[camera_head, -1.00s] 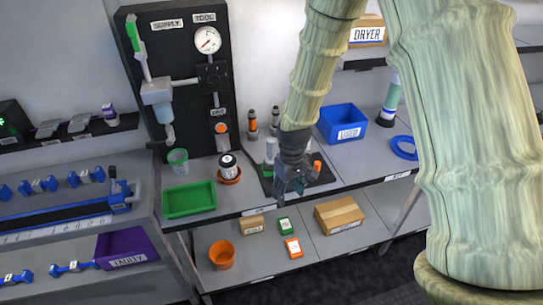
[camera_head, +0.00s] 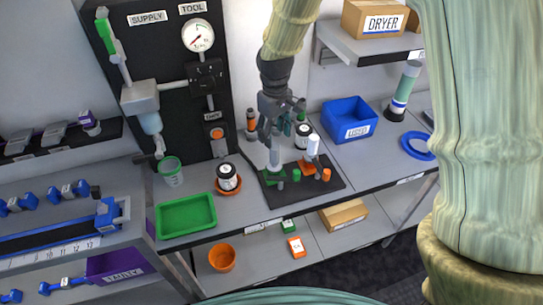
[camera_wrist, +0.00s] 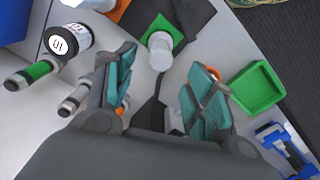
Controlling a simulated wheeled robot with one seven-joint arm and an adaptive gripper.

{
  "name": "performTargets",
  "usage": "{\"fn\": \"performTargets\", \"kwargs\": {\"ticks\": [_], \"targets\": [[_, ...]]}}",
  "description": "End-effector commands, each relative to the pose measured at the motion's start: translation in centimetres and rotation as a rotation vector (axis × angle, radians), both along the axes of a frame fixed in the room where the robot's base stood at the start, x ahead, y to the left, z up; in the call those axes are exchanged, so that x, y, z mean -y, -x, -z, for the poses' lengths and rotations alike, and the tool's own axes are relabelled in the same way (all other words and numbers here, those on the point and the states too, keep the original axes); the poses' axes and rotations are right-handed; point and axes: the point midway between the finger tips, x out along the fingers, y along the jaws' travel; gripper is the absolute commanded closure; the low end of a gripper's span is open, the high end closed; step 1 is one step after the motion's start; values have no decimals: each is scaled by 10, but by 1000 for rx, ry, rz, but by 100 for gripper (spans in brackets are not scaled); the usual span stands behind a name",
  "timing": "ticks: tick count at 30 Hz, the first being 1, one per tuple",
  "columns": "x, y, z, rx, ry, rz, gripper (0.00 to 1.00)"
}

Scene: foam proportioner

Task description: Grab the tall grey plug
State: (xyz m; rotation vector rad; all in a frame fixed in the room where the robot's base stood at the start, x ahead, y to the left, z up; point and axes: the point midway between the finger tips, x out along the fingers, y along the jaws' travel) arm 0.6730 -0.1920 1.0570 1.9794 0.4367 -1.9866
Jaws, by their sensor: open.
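A tall pale grey cylinder, which looks like the tall grey plug (camera_head: 275,152), stands upright on a green base (camera_head: 273,177) on the black mat. In the wrist view the grey plug (camera_wrist: 160,54) and its green base (camera_wrist: 161,28) show beyond and between the fingertips. My gripper (camera_head: 281,124) is near the plug's top in the head view, overlapping it in the picture. In the wrist view my gripper (camera_wrist: 163,76) has its teal-padded fingers spread, with nothing held between them. The exact height gap cannot be told.
A white cylinder (camera_head: 313,147) with an orange base stands right of the plug. A jar (camera_head: 303,136) and an orange-banded cylinder (camera_head: 251,124) stand behind. A green tray (camera_head: 186,215), another jar (camera_head: 228,178) and a blue bin (camera_head: 349,120) surround the black mat (camera_head: 325,185).

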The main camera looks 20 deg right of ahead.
Motion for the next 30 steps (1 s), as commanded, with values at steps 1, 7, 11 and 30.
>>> {"fn": "performTargets", "kwargs": {"ticks": [1, 7, 11, 30], "targets": [[1, 1, 3, -2, 0, 1, 46], [5, 3, 26, -4, 1, 8, 46], [6, 3, 40, -3, 0, 9, 46], [2, 1, 77, -3, 0, 5, 46]]}}
